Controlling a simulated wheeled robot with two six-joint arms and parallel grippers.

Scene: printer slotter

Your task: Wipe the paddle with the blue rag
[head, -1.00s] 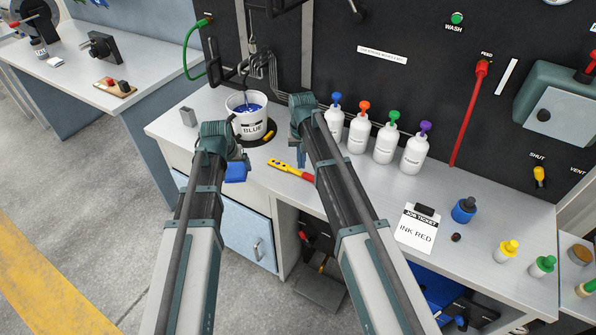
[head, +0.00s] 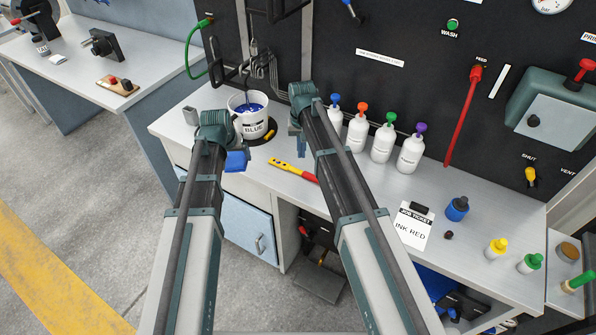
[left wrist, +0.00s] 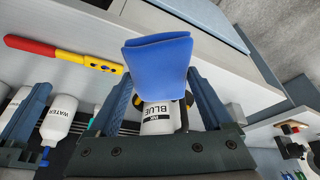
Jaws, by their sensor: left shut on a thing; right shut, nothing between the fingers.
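The blue rag (head: 236,161) hangs folded from my left gripper (head: 230,148), near the bench's front edge. In the left wrist view the rag (left wrist: 157,65) fills the space between the fingers. My right gripper (head: 302,145) is shut and empty, just right of the white bucket. The bucket (head: 252,127), labelled BLUE, holds blue ink and stands on a dark round base. A dark metal stirring assembly (head: 252,60) hangs above it and reaches down to the ink. I cannot clearly make out the paddle; its lower part may be in the bucket.
A yellow and red tool (head: 292,169) lies on the bench in front of the bucket. Several white bottles with coloured caps (head: 358,132) stand right of my right gripper. A job ticket (head: 411,226) reads INK RED. A small grey block (head: 190,116) sits at the bench's left.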

